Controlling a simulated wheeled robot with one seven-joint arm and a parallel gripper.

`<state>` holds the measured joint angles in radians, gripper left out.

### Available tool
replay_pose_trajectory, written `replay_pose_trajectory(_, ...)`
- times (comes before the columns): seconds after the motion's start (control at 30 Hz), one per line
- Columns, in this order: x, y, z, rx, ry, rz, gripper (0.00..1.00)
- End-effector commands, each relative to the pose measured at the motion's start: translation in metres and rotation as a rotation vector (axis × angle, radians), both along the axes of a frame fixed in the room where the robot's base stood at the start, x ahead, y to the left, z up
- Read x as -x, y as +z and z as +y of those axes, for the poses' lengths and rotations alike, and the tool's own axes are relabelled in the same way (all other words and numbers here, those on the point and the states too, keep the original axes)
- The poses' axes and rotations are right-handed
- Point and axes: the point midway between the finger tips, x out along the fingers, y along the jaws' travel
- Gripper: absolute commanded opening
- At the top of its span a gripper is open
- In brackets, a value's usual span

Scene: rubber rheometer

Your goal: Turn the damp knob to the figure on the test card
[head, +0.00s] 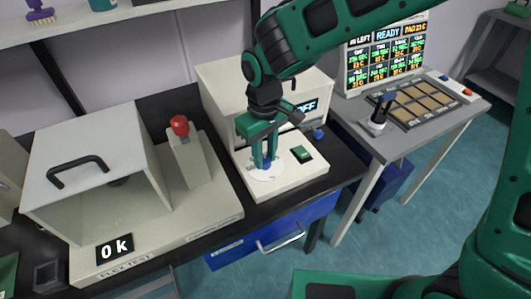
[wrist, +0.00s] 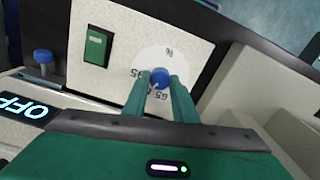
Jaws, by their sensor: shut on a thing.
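The blue damp knob (wrist: 160,77) sits on a white round dial (wrist: 181,55) with printed figures, on the front ledge of a cream machine. My gripper (wrist: 161,84) has its two green fingers shut on the knob, one on each side. In the head view my gripper (head: 264,162) points down onto the dial (head: 266,174), and the knob shows as a bit of blue between the fingertips. Some dial figures are hidden by the fingers. The machine's display (head: 307,107) reads OFF. I cannot make out a test card with a knob figure.
A green switch (head: 301,154) and a second blue knob (head: 318,134) are close to the right of my gripper. The flex test machine (head: 190,220), showing "0 k", with a red-topped lever (head: 180,125), stands to the left. A grey table (head: 440,128) with a joystick stands right.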

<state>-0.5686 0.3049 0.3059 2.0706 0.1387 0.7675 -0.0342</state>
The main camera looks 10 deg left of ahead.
Motion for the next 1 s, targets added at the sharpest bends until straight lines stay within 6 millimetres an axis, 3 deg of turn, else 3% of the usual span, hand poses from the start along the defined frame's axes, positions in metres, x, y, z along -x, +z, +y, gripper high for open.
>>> replay_pose_trajectory(0.6,-0.0052,0.0024,0.0013,-0.009,-0.578,-0.009,0.03)
replay_pose_trajectory(1.0,-0.0053,0.0022,0.0010,-0.009,-0.824,-0.008,0.03)
